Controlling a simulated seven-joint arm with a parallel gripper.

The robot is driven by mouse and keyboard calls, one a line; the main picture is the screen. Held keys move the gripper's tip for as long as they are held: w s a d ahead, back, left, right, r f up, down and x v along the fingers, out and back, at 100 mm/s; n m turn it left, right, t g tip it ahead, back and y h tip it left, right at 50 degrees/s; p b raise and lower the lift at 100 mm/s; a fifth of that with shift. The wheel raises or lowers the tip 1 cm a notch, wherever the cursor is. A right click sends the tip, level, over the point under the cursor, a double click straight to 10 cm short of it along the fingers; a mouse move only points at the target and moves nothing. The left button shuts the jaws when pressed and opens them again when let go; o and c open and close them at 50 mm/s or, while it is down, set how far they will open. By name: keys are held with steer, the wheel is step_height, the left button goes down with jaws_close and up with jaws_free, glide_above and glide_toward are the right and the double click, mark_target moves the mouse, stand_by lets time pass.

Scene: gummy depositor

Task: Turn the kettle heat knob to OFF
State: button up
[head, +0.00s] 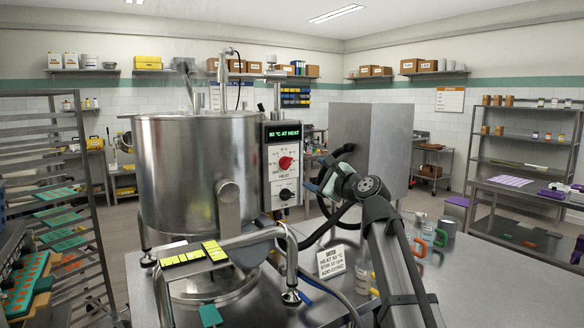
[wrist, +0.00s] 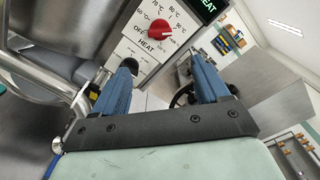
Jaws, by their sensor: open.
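The kettle (head: 195,175) is a large steel drum with a control panel (head: 272,165) on its right side. Its red heat knob (head: 286,163) sits above the HEAT label, within a ring of temperature marks. The knob also shows in the wrist view (wrist: 160,31), with its pale pointer mark turned toward the right. The display (head: 284,133) reads "80 °C AT HEAT". My gripper (wrist: 163,66) is open and empty, its two blue fingers pointing toward the panel from below the knob. It is apart from the knob. In the head view my wrist is right of the panel.
A black knob (head: 286,194) sits below the heat knob. A bent steel pipe (head: 290,262) and a yellow-marked bar stand in front of the kettle. A small sign (head: 338,262) and several bottles stand on the steel table (head: 460,285) to the right.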

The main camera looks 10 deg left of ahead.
mark_target(287, 163)
steer(key=shift+m, duration=0.7)
steer(key=x, duration=1.4)
steer(key=shift+s+d, duration=0.1)
steer(key=c, duration=1.1)
steer(key=shift+o, duration=0.2)
